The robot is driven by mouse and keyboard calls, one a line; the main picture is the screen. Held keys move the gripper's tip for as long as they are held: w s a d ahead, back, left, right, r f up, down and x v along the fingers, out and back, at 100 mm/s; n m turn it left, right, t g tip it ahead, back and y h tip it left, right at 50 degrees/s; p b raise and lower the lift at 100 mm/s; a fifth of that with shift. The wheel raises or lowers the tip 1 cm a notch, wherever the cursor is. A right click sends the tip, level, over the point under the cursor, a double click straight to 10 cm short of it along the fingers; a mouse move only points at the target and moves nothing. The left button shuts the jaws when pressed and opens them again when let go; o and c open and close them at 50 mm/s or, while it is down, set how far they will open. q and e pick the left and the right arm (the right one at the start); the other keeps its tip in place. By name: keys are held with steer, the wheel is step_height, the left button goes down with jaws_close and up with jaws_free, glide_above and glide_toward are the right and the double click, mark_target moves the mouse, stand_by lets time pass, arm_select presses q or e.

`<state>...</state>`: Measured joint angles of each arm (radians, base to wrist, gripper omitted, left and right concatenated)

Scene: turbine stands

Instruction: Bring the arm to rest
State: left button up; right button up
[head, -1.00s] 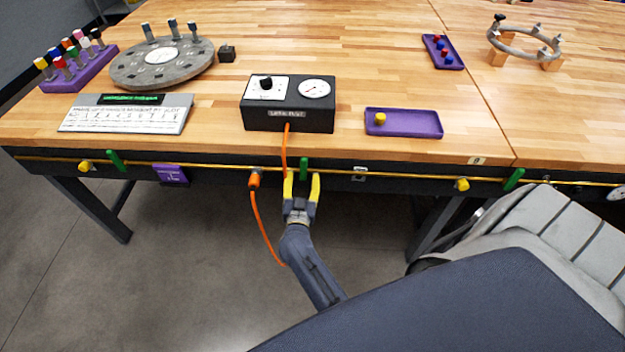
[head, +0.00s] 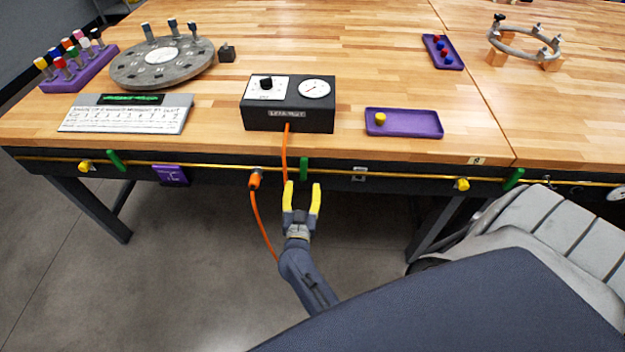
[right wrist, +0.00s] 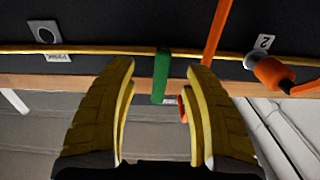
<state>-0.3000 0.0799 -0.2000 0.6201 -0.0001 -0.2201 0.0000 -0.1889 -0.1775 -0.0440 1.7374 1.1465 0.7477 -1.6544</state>
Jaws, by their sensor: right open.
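My right gripper (head: 302,196) has yellow fingers and is open and empty, in front of and below the table's front edge in the head view. In the right wrist view its two fingers (right wrist: 160,110) stand apart on either side of a green lever (right wrist: 161,76), which lies beyond them. In the head view this lever (head: 304,169) sits upright on the yellow pipe just above the fingertips. The gripper does not touch it as far as I can see. My left gripper is not in view.
The orange hose (head: 285,155) hangs from the black gauge box (head: 288,118) close to my right gripper. An orange connector (head: 254,180) sits on the table's front (head: 400,176). A purple tray (head: 410,130) stands on the tabletop. Open floor lies below the left side.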

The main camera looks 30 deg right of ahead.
mark_target(303, 179)
steer(key=shift+s+a+f, duration=0.25)
steer(key=shift+a+f, duration=0.1)
steer(key=shift+a, duration=0.2)
steer(key=x, duration=0.5)
steer(key=shift+d, duration=0.15)
steer(key=shift+r+m, duration=0.1)
steer(key=shift+m, duration=0.6)
steer(key=s+a+f+n+y, duration=0.2)
steer(key=a+f+n+y, duration=0.2)
steer(key=f, duration=0.5)
steer(key=s+a+f+n+y, duration=0.2)
steer(key=a+f+n+y, duration=0.15)
steer(key=f, duration=0.55)
steer(key=s+a+f+n+g+y, duration=0.35)
steer(key=s+f, duration=0.85)
steer(key=f, duration=0.5)
steer(key=s+d+f+g, duration=0.2)
steer(key=s+f, duration=0.3)
steer(key=s, duration=0.6)
steer(key=s+d+f+n+g, duration=0.1)
steer(key=s+f+g, duration=0.3)
steer(key=s, duration=0.8)
steer(key=s+d+f+n+g, duration=0.1)
steer(key=s+d+f+g, duration=0.2)
steer(key=s+f, duration=0.5)
steer(key=s+g, duration=0.1)
steer(key=s, duration=0.3)
steer(key=shift+s+d, duration=0.2)
